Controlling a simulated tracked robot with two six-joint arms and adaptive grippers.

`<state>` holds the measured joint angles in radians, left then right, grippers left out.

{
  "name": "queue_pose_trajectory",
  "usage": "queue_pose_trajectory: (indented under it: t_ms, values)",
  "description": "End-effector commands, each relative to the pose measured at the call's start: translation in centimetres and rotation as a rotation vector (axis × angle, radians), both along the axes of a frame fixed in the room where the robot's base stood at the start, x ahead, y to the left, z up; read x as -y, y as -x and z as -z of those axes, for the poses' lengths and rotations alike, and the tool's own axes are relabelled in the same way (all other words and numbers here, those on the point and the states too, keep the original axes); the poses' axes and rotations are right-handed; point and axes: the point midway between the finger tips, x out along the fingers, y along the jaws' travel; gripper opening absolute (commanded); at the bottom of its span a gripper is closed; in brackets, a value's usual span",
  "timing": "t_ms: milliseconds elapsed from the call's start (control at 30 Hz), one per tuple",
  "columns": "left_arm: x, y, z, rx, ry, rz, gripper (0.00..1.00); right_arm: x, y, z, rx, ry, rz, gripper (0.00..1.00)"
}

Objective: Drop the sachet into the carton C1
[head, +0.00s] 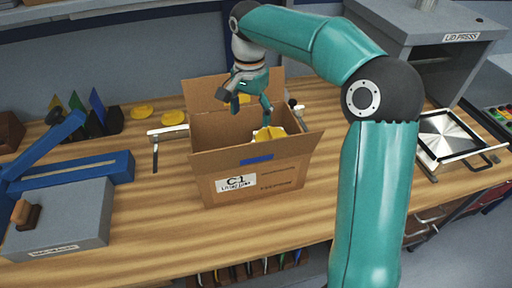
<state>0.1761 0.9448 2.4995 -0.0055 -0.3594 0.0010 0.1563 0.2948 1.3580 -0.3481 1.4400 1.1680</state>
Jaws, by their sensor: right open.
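The carton C1 (283,177) stands open on the wooden bench, its flaps spread, with a C1 label on its front. My right gripper (252,106) is open and points down over the carton's opening, with its fingertips inside or just above it. Yellow pieces (268,133) show inside the carton, below and in front of the fingers. No thing shows clearly as the sachet; I cannot tell whether it is among the carton's contents. Nothing is seen between the fingers. My left gripper is not in view.
A grey and blue device (62,218) stands at the left. The lid press (430,30) and a framed metal plate (450,135) are at the right. The bench in front of the carton is clear.

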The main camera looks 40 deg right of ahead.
Motion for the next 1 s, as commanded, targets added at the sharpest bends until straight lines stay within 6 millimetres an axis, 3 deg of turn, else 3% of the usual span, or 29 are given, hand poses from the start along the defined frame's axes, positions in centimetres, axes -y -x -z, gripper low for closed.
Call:
queue_pose_trajectory:
  t_ms: [500,733,1000]
  values:
    - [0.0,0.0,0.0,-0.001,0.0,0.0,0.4,-0.1,0.0,-8.7,0.003,-0.001,-0.001,0.8]
    - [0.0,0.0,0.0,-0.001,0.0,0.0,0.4,0.0,0.1,-10.8,0.001,0.0,0.0,0.8]
    - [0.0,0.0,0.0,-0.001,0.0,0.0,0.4,0.0,0.2,-11.4,-0.001,-0.001,-0.001,0.8]
